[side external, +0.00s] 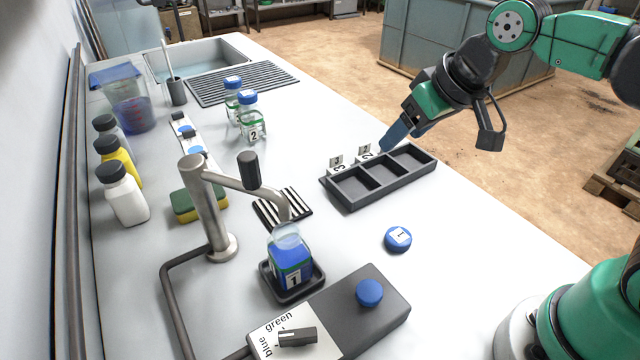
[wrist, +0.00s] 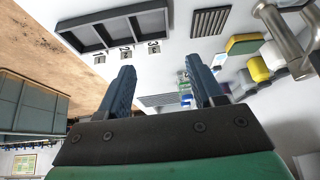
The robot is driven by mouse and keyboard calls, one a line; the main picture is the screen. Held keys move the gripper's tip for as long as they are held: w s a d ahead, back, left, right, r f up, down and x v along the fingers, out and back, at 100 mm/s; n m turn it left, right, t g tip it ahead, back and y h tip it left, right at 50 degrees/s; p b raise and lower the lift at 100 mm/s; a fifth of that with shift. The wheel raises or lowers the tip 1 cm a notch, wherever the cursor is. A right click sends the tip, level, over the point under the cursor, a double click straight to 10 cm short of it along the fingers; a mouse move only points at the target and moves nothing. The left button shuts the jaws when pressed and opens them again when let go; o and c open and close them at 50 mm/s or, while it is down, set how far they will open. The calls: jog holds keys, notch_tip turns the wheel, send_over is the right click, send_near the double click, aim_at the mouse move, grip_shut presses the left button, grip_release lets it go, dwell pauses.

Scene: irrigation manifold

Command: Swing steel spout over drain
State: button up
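The steel spout (side external: 232,182) swings from an upright steel post (side external: 207,215) and has a black knob (side external: 249,170). Its downturned end is above the open jar labelled 1 (side external: 290,268), which holds blue liquid. A small black slotted grate (side external: 270,212), which looks like the drain, lies on the bench behind the spout's end. Part of the steel fixture (wrist: 285,35) shows at the upper right of the wrist view, near the grate (wrist: 210,22). My gripper (side external: 393,140) is above the divided tray, well right of the spout. In the wrist view it is open and empty (wrist: 160,64).
The black divided tray (side external: 350,206) lies under my gripper. A blue lid (side external: 398,239) and control box (side external: 390,318) are at the front. A sponge (side external: 185,207) and bottles (side external: 128,205) stand left of the post. Jars (side external: 252,131) stand farther back.

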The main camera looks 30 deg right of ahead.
jog(key=w+a+r+n+g, duration=0.1)
jog(key=w+a+r+g, duration=0.3)
jog(key=a, duration=0.5)
jog(key=n+g, duration=0.1)
jog(key=g, duration=0.1)
send_near(248, 156)
notch_tip(248, 156, down, 5)
jog(key=shift+a+f, duration=0.1)
jog(key=shift+a+f+h, duration=0.15)
jog(key=shift+a+h, duration=0.05)
jog(key=shift+h, duration=0.1)
jog(key=shift+f, duration=2.7)
grip_shut()
